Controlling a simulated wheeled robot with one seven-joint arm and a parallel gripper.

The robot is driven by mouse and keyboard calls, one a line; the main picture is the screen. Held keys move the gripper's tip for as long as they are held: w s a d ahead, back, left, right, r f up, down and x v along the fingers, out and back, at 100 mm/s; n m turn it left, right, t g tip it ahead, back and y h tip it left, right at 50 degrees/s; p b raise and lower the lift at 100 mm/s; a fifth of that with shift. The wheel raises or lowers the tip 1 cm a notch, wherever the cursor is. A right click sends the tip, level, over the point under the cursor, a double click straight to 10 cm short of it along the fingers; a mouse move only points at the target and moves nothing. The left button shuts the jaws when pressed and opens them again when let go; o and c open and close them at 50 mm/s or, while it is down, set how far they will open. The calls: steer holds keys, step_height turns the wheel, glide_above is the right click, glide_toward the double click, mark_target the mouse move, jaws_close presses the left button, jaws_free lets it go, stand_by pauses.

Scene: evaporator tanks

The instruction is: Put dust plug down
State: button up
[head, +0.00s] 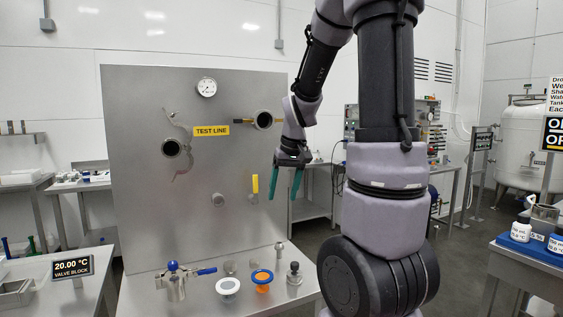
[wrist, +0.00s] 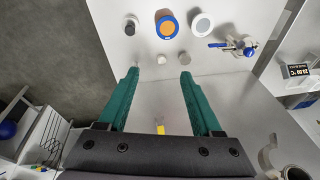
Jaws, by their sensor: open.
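My gripper (head: 284,193) is open and empty, held in the air in front of the steel panel and above the bench. In the wrist view its green fingers (wrist: 159,75) stand apart with nothing between the tips. I cannot tell for certain which part is the dust plug. A dark-topped metal piece (head: 294,273) stands at the right. In the wrist view two small pale pieces (wrist: 184,58) lie just beyond the fingertips.
A white ring part (head: 228,288), an orange-and-blue ring part (head: 262,280) and a blue-handled valve (head: 176,284) stand on the bench. The steel panel (head: 140,110) carries a gauge (head: 206,87), open ports and a yellow handle (head: 255,185).

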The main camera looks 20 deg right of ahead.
steer(key=s+a+r+m+t, duration=0.1)
steer(key=s+a+r+t, duration=0.1)
steer(key=s+r, duration=0.4)
steer(key=s+a+r+m+t+y, duration=0.1)
steer(key=s+a+r+t, duration=0.1)
steer(key=s+a+r, duration=0.3)
steer(key=s+r, duration=0.2)
steer(key=s, duration=0.2)
steer(key=shift+a+r+m+t, duration=0.2)
steer(key=shift+a+m+t, duration=0.1)
steer(key=shift+m, duration=0.1)
stand_by(0.3)
